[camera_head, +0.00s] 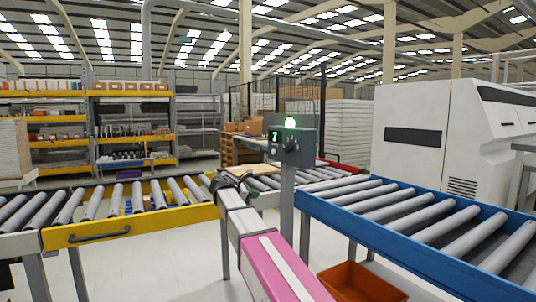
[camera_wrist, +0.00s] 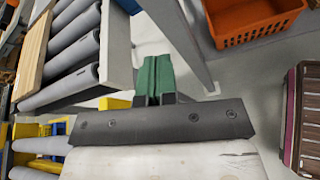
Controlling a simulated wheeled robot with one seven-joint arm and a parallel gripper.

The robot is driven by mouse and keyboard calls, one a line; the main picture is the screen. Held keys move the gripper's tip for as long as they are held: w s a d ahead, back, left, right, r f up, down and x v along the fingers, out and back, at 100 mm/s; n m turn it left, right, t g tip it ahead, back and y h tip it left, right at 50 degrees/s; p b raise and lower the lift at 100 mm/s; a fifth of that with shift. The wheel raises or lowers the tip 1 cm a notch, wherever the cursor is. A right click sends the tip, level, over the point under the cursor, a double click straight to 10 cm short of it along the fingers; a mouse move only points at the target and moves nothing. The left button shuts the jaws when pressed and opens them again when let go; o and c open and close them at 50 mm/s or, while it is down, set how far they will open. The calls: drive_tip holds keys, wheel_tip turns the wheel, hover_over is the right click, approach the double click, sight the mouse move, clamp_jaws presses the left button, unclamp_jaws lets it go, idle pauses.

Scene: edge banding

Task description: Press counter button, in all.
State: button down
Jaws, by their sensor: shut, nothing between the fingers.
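The counter box (camera_head: 292,142) is a dark grey unit on a grey post (camera_head: 287,205), in the middle of the head view. The box is not clearly visible in the wrist view.
A yellow-sided roller conveyor (camera_head: 130,228) lies left and a blue-sided one (camera_head: 400,235) right. An orange crate (camera_head: 362,285) sits on the floor, also in the wrist view (camera_wrist: 252,20). A white machine (camera_head: 440,130) stands right; shelves (camera_head: 130,125) stand behind left.

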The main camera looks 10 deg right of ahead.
sight(273, 152)
drive_tip(key=w+a+r+n+h, duration=0.1)
drive_tip(key=a+r+h, duration=0.1)
drive_tip(key=r, duration=0.6)
drive_tip(key=w+a+r+n+h, duration=0.1)
drive_tip(key=w+a+r+n, duration=0.1)
drive_tip(key=r, duration=0.7)
drive_tip(key=shift+a+r+t+h, duration=0.25)
drive_tip(key=shift+a+t+h, duration=0.15)
drive_tip(key=shift+a, duration=0.25)
drive_tip(key=shift+w, duration=0.1)
drive_tip(key=x, duration=1.4)
drive_tip(key=shift+f, duration=0.1)
